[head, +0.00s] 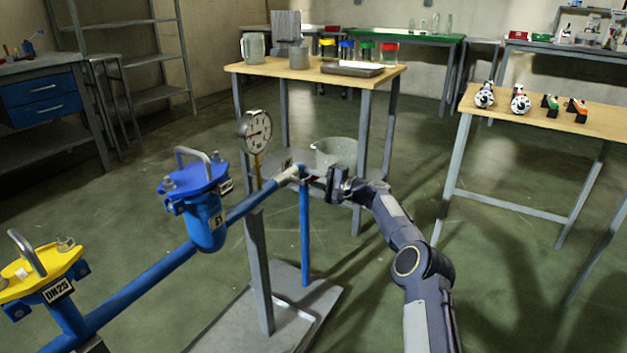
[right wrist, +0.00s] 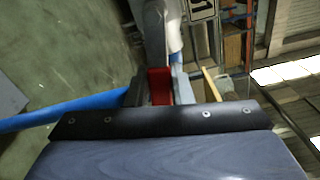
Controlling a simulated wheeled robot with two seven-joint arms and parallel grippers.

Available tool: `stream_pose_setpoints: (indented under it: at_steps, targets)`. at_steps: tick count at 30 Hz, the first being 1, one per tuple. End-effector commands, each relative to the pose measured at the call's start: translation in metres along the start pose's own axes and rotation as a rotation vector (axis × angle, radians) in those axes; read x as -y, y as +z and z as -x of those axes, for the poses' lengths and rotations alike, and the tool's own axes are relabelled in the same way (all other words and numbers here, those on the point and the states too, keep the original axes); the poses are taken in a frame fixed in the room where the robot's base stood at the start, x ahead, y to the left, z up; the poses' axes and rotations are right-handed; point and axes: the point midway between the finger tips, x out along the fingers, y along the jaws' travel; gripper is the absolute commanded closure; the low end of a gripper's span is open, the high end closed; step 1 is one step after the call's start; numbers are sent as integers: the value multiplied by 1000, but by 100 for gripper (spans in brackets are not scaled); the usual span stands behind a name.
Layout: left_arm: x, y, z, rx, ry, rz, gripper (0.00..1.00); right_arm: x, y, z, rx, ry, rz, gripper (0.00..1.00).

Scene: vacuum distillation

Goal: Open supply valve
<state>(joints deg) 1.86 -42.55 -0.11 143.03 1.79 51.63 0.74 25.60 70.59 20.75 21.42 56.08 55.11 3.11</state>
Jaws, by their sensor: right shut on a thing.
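The supply valve (head: 288,174) is a pale fitting near the right end of the blue pipe, where the pipe turns down. In the right wrist view a red handle (right wrist: 160,84) sits between the two fingers of my right gripper (right wrist: 159,93). In the head view my right gripper (head: 332,184) comes from the right and reaches the valve, shut on the handle, which is mostly hidden there. The handle's exact angle cannot be told. My left gripper does not show.
The blue pipe (head: 140,287) carries a blue-capped strainer (head: 207,213), a yellow-capped unit (head: 38,266) and a round gauge (head: 256,132). A wooden-topped table (head: 262,69) with jars stands behind. Another table (head: 545,118) with valve parts stands at right. Open floor lies between.

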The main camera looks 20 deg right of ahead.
Motion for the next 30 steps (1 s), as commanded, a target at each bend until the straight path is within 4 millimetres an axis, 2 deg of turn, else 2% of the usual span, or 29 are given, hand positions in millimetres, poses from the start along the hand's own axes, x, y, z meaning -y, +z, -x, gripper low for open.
stream_pose_setpoints:
  at_steps: [6,7,12,23,29,30]
  targets:
    - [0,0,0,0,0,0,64,-1,0,0,0,1,0,100]
    - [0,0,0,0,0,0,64,-1,0,0,0,1,0,78]
    - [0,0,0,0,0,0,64,0,0,0,0,1,-1,58]
    - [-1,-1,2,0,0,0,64,1,0,6,0,0,-4,58]
    - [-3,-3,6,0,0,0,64,2,0,30,-1,1,-4,58]
    - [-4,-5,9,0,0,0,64,3,-1,40,-4,1,-4,58]
